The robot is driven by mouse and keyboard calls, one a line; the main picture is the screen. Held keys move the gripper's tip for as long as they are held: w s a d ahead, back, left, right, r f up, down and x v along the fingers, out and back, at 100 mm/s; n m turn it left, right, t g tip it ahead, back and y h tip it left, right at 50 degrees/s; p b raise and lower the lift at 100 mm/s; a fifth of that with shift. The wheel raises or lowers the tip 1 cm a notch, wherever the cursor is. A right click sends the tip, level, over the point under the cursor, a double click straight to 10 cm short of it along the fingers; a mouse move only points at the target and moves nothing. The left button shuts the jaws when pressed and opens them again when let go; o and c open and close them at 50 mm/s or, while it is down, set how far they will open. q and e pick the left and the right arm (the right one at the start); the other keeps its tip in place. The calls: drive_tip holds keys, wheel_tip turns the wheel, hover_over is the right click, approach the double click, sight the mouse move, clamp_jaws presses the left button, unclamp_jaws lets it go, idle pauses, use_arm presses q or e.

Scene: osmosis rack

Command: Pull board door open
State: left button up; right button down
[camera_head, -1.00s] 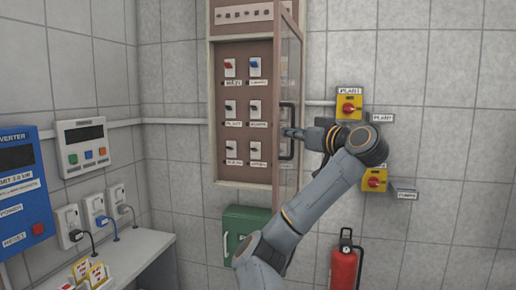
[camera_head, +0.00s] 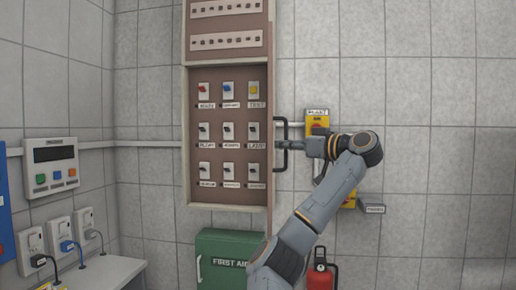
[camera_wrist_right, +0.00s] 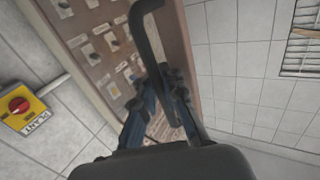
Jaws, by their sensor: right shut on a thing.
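The board (camera_head: 227,140) is a brown wall panel with rows of small switches, upright on the tiled wall in the head view. Its door (camera_head: 270,165) stands open at the board's right side and shows almost edge-on. A black handle (camera_head: 284,122) sticks out from the door to the right. My right gripper (camera_head: 308,147) reaches in from the right and is shut on the handle. In the wrist view the fingers (camera_wrist_right: 165,100) close around the dark bar of the handle (camera_wrist_right: 150,45), with the board's switches behind. My left gripper is not in view.
Yellow switch boxes (camera_head: 317,122) sit on the wall behind my right arm. A green first aid box (camera_head: 222,256) hangs below the board, and a red extinguisher (camera_head: 319,276) stands to its right. A bench (camera_head: 105,272) and plugged sockets are at left. The wall farther right is clear.

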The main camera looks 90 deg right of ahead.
drive_tip(key=shift+f, duration=0.2)
drive_tip(key=c, duration=1.4)
unclamp_jaws()
drive_tip(key=shift+a, duration=0.1)
drive_tip(key=shift+c, duration=0.2)
drive_tip(key=shift+a+r, duration=0.1)
drive_tip(key=shift+r, duration=0.05)
